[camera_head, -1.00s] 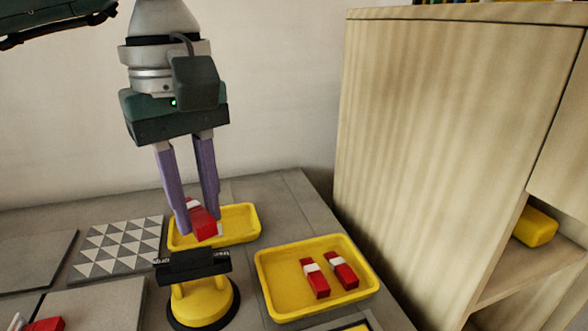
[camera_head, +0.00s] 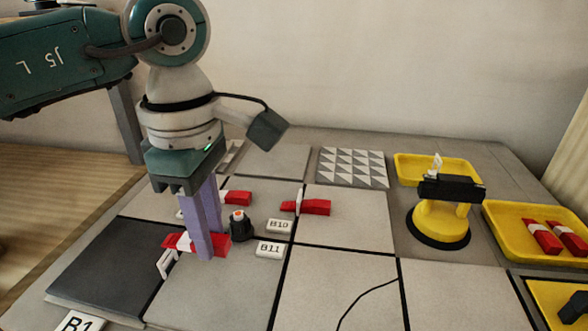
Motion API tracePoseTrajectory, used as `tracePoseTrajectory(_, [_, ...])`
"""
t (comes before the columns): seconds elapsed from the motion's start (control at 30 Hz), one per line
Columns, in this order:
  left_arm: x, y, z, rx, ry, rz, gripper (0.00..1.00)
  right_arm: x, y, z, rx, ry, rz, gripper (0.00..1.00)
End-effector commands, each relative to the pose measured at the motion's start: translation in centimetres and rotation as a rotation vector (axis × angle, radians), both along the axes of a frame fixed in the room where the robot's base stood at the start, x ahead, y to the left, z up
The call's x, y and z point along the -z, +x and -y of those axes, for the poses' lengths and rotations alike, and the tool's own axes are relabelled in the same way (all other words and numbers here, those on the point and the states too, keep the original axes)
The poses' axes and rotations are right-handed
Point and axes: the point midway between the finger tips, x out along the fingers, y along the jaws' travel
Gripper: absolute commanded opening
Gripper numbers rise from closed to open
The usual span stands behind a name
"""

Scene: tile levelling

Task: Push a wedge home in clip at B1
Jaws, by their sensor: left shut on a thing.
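My left gripper (camera_head: 204,240) points down over the tiles at the left. Its purple fingers are shut on a red wedge (camera_head: 222,245) with a white band, held level near tile height. A small white clip (camera_head: 167,263) stands just left of and in front of the wedge's left end. I cannot tell whether the wedge tip is inside this clip. The white B1 label (camera_head: 80,322) lies at the bottom left, partly cut off by the frame edge. My right gripper is not in view.
Red wedges sit behind (camera_head: 238,198) and to the right (camera_head: 316,207). A black knob (camera_head: 240,228) and labels B10 (camera_head: 279,226) and B11 (camera_head: 270,249) are close to the gripper. A yellow suction lifter (camera_head: 440,222) and yellow trays (camera_head: 490,218) stand right. Front tiles are clear.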

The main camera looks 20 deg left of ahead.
Motion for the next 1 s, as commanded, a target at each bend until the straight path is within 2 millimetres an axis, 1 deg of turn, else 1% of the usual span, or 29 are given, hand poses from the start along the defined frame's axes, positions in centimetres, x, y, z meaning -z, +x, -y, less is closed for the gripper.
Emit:
tracePoseTrajectory(0.17, [1.4, 0.0, 0.0, 0.001, -0.001, -0.001, 0.00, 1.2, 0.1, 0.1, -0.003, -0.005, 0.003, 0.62])
tracePoseTrajectory(0.5, [4.8, 0.0, 0.0, 0.002, 0.000, -0.001, 0.00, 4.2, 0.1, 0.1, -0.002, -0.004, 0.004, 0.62])
tracePoseTrajectory(0.6, [5.4, 0.0, 0.0, 0.003, 0.000, -0.001, 0.00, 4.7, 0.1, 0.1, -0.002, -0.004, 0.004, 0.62])
tracePoseTrajectory(1.0, [5.5, 0.0, 0.0, 0.003, 0.000, 0.000, 0.00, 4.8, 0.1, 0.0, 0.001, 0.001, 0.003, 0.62])
